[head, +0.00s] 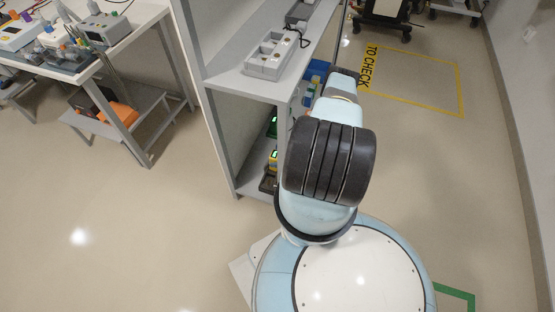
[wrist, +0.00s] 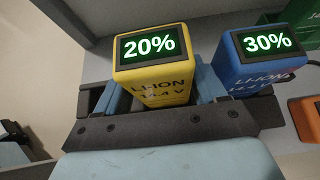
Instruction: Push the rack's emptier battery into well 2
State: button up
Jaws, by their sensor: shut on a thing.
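In the wrist view a yellow battery (wrist: 158,82) marked LI-ION 14.4 V shows 20% on its display. My gripper (wrist: 160,92) is shut on it, one finger on each side. A blue battery (wrist: 262,75) showing 30% stands just to the right, close to the right finger. In the head view my gripper is hidden behind my arm. A small yellow thing with a lit green display (head: 273,161) shows low in the shelf unit. No well marked 2 can be read in either view.
A grey block with several openings (head: 268,58) sits on the shelf unit's top (head: 240,85). A blue bin (head: 318,68) is behind my arm. A workbench (head: 125,45) stands at left. An orange thing (wrist: 306,115) and a green one (wrist: 292,35) show right. Floor at left is clear.

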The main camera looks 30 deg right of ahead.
jog(key=shift+f, duration=0.85)
jog(key=shift+w, duration=0.1)
dwell(0.8)
jog(key=o, duration=1.6)
jog(key=v, duration=1.3)
jog(key=shift+s+d+r, duration=0.15)
jog(key=shift+s+d, duration=0.05)
jog(key=shift+s, duration=0.15)
